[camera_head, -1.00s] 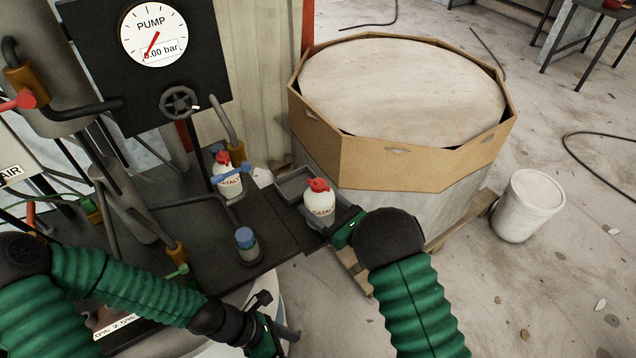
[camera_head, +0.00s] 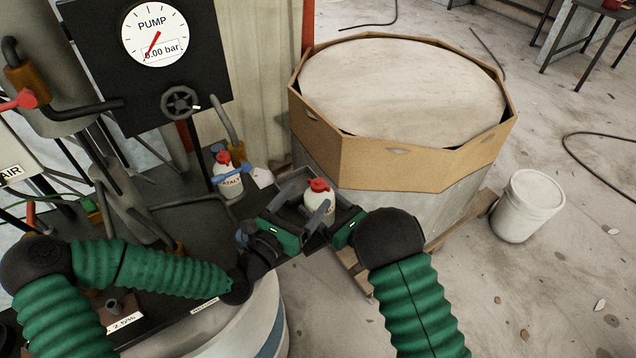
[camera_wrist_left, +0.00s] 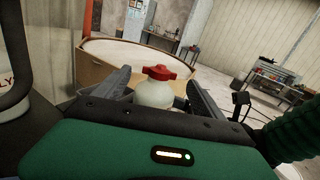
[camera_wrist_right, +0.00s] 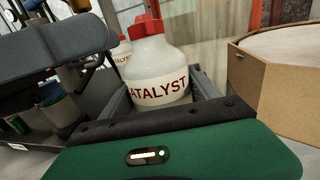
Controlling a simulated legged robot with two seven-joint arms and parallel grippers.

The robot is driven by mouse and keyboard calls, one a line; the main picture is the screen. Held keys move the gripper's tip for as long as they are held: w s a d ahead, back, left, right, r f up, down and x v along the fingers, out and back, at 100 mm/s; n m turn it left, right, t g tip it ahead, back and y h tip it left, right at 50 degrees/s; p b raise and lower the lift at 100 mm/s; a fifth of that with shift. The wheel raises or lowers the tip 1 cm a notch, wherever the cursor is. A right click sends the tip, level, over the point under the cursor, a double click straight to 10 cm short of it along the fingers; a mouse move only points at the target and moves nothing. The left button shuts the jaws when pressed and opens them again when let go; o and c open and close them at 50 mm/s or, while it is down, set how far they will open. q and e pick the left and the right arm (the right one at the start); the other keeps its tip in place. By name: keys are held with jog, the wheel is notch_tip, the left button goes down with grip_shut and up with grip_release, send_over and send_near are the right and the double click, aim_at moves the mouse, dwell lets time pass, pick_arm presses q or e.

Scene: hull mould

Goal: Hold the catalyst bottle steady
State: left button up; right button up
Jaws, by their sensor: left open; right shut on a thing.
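The catalyst bottle (camera_head: 318,192) is white with a red cap and stands upright between my two grippers in the head view. My right gripper (camera_head: 322,208) is shut on it from the right; in the right wrist view the bottle (camera_wrist_right: 157,75) shows its CATALYST label between the fingers. My left gripper (camera_head: 304,200) is open, with its fingers reaching toward the bottle from the left. In the left wrist view the bottle (camera_wrist_left: 155,88) is between the spread left fingers (camera_wrist_left: 158,90). Whether the left fingers touch it cannot be told.
A second catalyst bottle (camera_head: 229,178) with a blue clamp stands behind on the dark bench. The pump gauge (camera_head: 154,34) reads 0.00 bar. A large octagonal cardboard bin (camera_head: 400,163) is beyond the bottle. A white bucket (camera_head: 526,207) stands on the floor at right.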

aim_at(314, 189)
pick_arm(q)
jog(key=x, duration=0.6)
jog(key=shift+w+d, duration=0.15)
jog(key=shift+d, duration=0.1)
jog(key=shift+a, duration=0.15)
jog(key=c, duration=1.4)
